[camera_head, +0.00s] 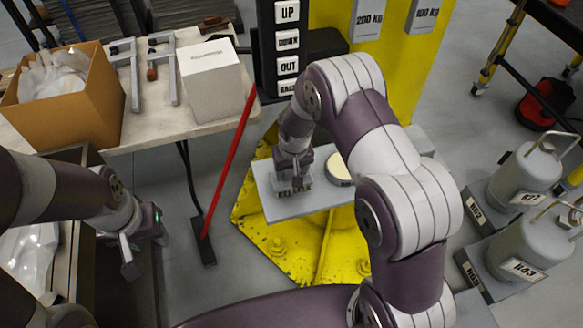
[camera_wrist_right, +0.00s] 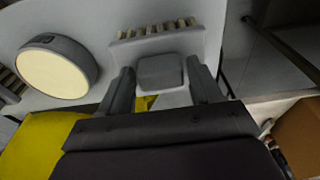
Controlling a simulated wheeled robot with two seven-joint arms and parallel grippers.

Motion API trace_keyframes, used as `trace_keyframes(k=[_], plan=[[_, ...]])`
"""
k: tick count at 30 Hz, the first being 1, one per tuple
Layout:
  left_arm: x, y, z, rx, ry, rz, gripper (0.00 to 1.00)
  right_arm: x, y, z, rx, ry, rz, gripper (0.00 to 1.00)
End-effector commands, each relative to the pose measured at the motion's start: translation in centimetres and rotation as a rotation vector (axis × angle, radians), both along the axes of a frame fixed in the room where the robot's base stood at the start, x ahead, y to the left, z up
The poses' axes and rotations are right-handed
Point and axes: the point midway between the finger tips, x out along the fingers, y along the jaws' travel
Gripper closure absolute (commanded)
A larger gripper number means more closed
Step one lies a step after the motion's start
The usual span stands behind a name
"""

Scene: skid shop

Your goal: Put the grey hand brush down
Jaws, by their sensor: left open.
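The grey hand brush (camera_head: 293,187) is at the left part of a pale grey plate (camera_head: 312,207) in the head view. In the right wrist view, its tan bristles (camera_wrist_right: 155,28) point away from me, and its grey block-like handle (camera_wrist_right: 160,72) lies between the fingers. My left gripper (camera_head: 130,252) is open and empty at the lower left, away from the brush.
A cream-topped round thing (camera_head: 339,168) sits on the plate, right of the brush. A yellow post and base (camera_head: 270,245) stand around it. A red-handled tool (camera_head: 228,160) leans left. A table (camera_head: 180,128) holds a cardboard box (camera_head: 95,110) and white box (camera_head: 215,80). Grey canisters (camera_head: 525,170) stand right.

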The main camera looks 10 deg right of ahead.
Motion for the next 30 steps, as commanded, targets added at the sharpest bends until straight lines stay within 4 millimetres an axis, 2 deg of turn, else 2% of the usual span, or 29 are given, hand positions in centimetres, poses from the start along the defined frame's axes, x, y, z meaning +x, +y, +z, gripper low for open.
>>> trace_keyframes(k=[8,11,13,17,24,30], plan=[[0.0,0.0,0.0,0.000,0.000,0.000,0.57,0.0,0.0,0.0,0.000,0.001,0.000,0.22],[0.0,0.0,0.5,0.000,0.000,0.000,0.57,0.0,0.0,0.6,0.000,0.000,0.000,0.22],[0.0,0.0,0.1,0.000,-0.001,0.000,0.57,-0.1,0.0,1.1,0.000,-0.001,0.000,0.22],[0.0,0.0,-0.5,0.000,0.000,0.000,0.57,-0.5,0.0,3.8,0.000,-0.004,0.000,0.22],[0.0,0.0,-1.2,0.000,0.000,0.000,0.57,-1.4,0.0,9.7,0.001,-0.004,0.000,0.22],[0.0,0.0,-1.4,0.000,0.000,0.000,0.57,-2.3,-0.3,12.3,0.000,0.001,-0.002,0.22]])
